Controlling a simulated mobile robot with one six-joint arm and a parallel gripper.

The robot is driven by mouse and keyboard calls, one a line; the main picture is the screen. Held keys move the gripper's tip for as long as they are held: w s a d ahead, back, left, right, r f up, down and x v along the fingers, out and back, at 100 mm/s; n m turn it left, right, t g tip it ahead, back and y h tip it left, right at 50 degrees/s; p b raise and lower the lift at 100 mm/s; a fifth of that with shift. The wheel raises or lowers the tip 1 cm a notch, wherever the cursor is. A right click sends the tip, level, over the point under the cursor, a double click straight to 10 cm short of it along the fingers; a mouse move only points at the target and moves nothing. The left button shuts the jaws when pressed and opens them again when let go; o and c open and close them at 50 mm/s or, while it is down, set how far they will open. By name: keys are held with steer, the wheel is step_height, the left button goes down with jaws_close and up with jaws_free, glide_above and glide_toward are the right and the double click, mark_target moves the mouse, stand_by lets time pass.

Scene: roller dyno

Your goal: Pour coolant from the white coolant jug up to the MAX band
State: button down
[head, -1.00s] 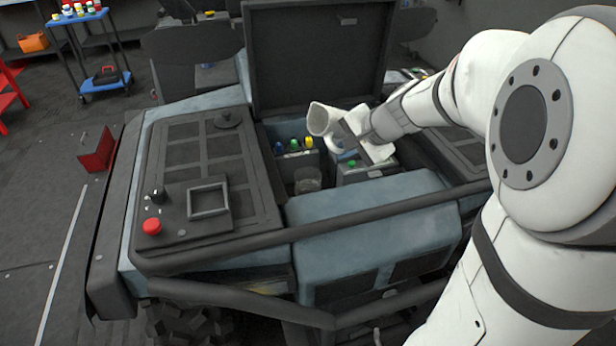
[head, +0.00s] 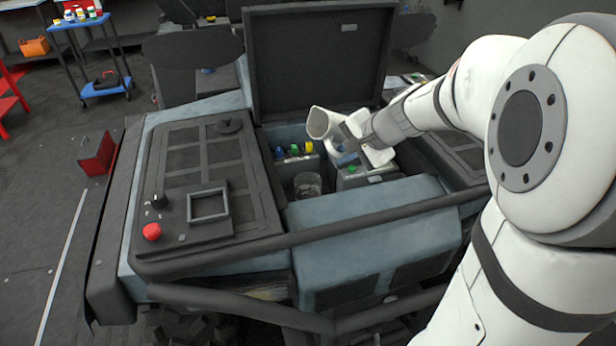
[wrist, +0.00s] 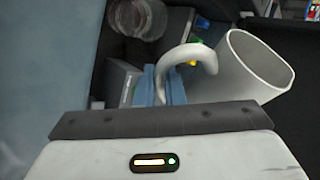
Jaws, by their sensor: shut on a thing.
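The white coolant jug (head: 322,123) is in my gripper above the open bay, tilted with its wide open mouth toward the upper left in the head view. In the wrist view the jug (wrist: 258,68) shows its open mouth at the right and its curved handle between the blue finger pads. My gripper (wrist: 165,85) is shut on that handle. A clear round reservoir (head: 308,184) stands in the bay below and left of the jug; it also shows in the wrist view (wrist: 138,18). No stream of coolant shows. The MAX band and the liquid level cannot be made out.
Blue, green and yellow caps (head: 294,150) stand behind the reservoir. A box with a green cap (head: 352,170) is right of it. The raised lid (head: 318,60) stands behind the bay. A dark bar (head: 330,232) crosses in front. A panel with a red button (head: 152,231) lies left.

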steer(key=shift+a+r+g+y+p, duration=0.15)
steer(key=shift+r+g+y+p, duration=0.25)
steer(key=shift+r+y, duration=0.25)
steer(key=shift+w+f+m+g+y, duration=0.15)
steer(key=shift+f+m+g+y, duration=0.3)
steer(key=shift+f+y, duration=0.25)
steer(key=shift+w+d+r+m+y+p, duration=0.2)
steer(key=shift+d+r+m+y+p, duration=0.05)
steer(key=shift+r+y+p, duration=0.2)
steer(key=shift+w+d+r+m+g+y+p, duration=0.15)
steer(key=shift+d+m+g+y+p, duration=0.3)
steer(key=shift+y+p, duration=0.5)
steer(key=shift+w+d+r+m+g+y+p, duration=0.15)
steer(key=shift+d+m+g+y+p, duration=0.35)
steer(key=shift+p, duration=0.85)
steer(key=shift+w+d+r+m+g+y+p, duration=0.15)
steer(key=shift+d+m+g+y+p, duration=0.25)
steer(key=shift+y+p, duration=0.6)
steer(key=shift+a+f, duration=0.1)
